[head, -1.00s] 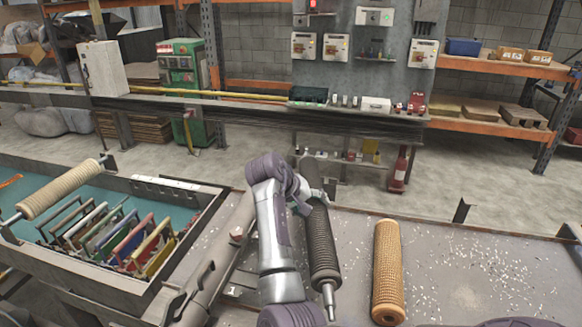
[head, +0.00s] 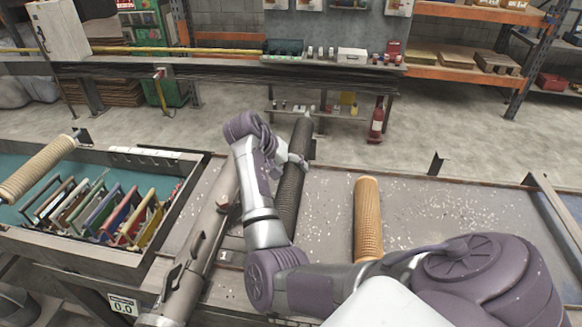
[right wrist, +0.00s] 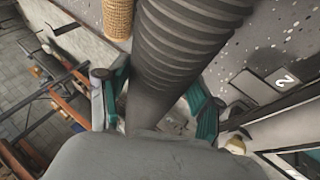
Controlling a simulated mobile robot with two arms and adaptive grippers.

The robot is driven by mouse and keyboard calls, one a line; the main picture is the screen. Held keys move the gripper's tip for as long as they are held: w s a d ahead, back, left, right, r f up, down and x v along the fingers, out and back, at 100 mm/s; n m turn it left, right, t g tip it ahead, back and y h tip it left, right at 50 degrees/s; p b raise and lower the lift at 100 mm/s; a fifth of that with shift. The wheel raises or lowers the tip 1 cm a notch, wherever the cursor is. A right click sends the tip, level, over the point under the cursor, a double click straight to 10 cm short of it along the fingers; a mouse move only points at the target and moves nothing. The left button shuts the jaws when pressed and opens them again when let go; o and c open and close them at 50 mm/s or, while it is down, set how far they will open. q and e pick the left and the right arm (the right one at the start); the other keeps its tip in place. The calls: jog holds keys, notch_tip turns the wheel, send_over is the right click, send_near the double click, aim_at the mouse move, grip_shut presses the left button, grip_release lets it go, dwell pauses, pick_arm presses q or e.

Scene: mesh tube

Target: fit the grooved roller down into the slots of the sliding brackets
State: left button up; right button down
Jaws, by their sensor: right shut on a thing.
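The dark grooved roller (head: 291,190) stretches away from me above the middle of the bench in the head view. Its near end is hidden behind my right arm. My right gripper (head: 297,160) is shut on it near its far part. In the right wrist view the ribbed roller (right wrist: 180,45) runs between the teal finger pads of the gripper (right wrist: 160,100). A small upright dark bracket (head: 437,164) stands at the bench's far edge, right of the roller. I cannot tell whether it is one of the sliding brackets. My left gripper is not in view.
A tan mesh roller (head: 368,215) lies on the speckled bench (head: 430,205), right of the held roller. A grey tubular bar (head: 205,235) lies to the left. A teal-floored tray (head: 172,205) at left holds several coloured frames, with a cream roller (head: 38,168) above it.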

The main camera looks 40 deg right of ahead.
jog(key=shift+f+b, duration=1.1)
jog(key=shift+f, duration=1.3)
notch_tip(320, 180, down, 6)
jog(key=b, duration=0.3)
jog(key=shift+f, duration=0.25)
jog(key=shift+f, duration=0.1)
jog(key=shift+c, duration=0.7)
grip_release()
jog(key=shift+s, duration=0.1)
